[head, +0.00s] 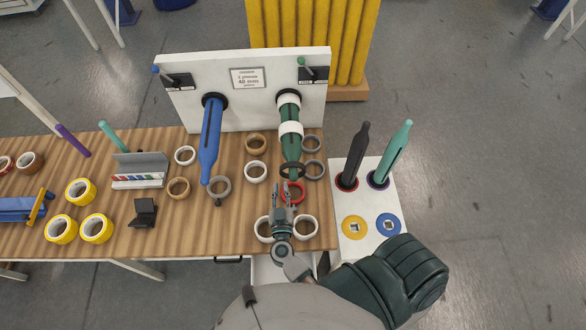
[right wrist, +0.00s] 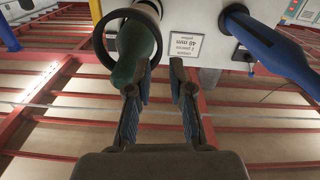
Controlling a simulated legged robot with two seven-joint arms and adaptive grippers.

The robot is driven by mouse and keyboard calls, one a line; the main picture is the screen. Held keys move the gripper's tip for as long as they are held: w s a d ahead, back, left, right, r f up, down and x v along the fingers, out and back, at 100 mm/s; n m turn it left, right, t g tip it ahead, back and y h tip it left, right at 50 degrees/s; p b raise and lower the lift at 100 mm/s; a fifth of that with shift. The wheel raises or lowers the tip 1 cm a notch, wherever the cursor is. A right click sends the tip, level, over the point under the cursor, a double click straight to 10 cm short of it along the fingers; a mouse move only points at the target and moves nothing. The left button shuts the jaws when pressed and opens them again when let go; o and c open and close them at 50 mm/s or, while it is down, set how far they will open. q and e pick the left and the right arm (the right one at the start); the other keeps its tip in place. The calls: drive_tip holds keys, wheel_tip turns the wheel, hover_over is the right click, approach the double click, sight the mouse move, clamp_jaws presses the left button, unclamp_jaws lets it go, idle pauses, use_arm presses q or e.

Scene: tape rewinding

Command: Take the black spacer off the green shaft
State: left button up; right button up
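The green shaft (head: 291,148) sticks out from the white upright panel toward me, with white rings (head: 290,129) on it. The black spacer (head: 292,170) is a dark ring around the shaft near its free end. In the right wrist view the black spacer (right wrist: 154,10) loops around the green shaft (right wrist: 135,50). My right gripper (head: 282,188) is just in front of the shaft's tip. In the right wrist view it (right wrist: 160,85) is open, with nothing between its fingers; the left-hand finger overlaps the shaft's tip. I cannot tell if they touch. My left gripper is not in view.
A blue shaft (head: 212,140) sticks out on the left of the panel (head: 256,105). Loose rings, including a red one (head: 293,194), lie on the wooden table (head: 230,235) below. A white stand (head: 375,215) with dark and teal spindles is at right.

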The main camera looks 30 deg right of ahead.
sight(281, 174)
drive_tip(key=x, duration=0.2)
drive_tip(key=shift+w+d, duration=0.15)
drive_tip(key=shift+w, duration=0.05)
drive_tip(key=x, duration=0.4)
drive_tip(key=shift+w+f, duration=0.15)
drive_tip(key=shift+w, duration=0.1)
drive_tip(key=shift+d, duration=0.15)
drive_tip(key=shift+s, duration=0.1)
clamp_jaws()
